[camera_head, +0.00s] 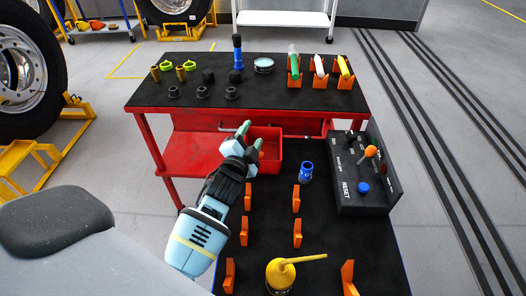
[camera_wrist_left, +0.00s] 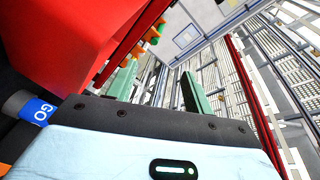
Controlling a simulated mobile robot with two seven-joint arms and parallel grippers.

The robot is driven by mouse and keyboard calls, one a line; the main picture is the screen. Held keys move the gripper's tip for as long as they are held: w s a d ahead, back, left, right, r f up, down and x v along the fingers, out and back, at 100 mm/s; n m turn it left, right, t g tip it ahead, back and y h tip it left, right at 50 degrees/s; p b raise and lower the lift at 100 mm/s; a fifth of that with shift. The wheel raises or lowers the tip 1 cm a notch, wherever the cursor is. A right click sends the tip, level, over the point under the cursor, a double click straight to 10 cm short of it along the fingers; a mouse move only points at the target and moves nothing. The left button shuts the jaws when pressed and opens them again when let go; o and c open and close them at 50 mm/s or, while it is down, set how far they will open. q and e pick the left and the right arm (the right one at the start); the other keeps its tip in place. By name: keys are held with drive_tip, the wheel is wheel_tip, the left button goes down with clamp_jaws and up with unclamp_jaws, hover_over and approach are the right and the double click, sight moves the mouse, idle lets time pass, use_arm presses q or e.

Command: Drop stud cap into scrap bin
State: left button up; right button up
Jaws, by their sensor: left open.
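A red open bin (camera_head: 271,134), which looks like the scrap bin, sits at the near side of the red bench. My left gripper (camera_head: 249,138) is open, its two green-tipped fingers apart over the bin's left part. A small orange piece shows by the fingers, and I cannot tell whether it is the stud cap or lies in the bin. In the left wrist view the open fingers (camera_wrist_left: 158,84) have nothing between them, and a large red surface (camera_wrist_left: 70,30) fills the upper left. No stud cap can be made out for certain. My right gripper is not in view.
Black caps (camera_head: 203,93), brass-coloured cylinders, green rings and a blue tool (camera_head: 238,54) stand on the bench top (camera_head: 270,98). Orange holders (camera_head: 297,199), a blue cup (camera_head: 306,172), a yellow oil can (camera_head: 280,275) and a control box (camera_head: 351,195) occupy the nearer black surface.

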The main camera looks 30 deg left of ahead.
use_arm(q)
drive_tip(key=s, duration=0.3)
drive_tip(key=s+d, duration=0.1)
drive_tip(key=s, duration=0.1)
drive_tip(key=shift+s+d, duration=0.1)
drive_tip(key=shift+s, duration=0.3)
drive_tip(key=shift+s, duration=0.1)
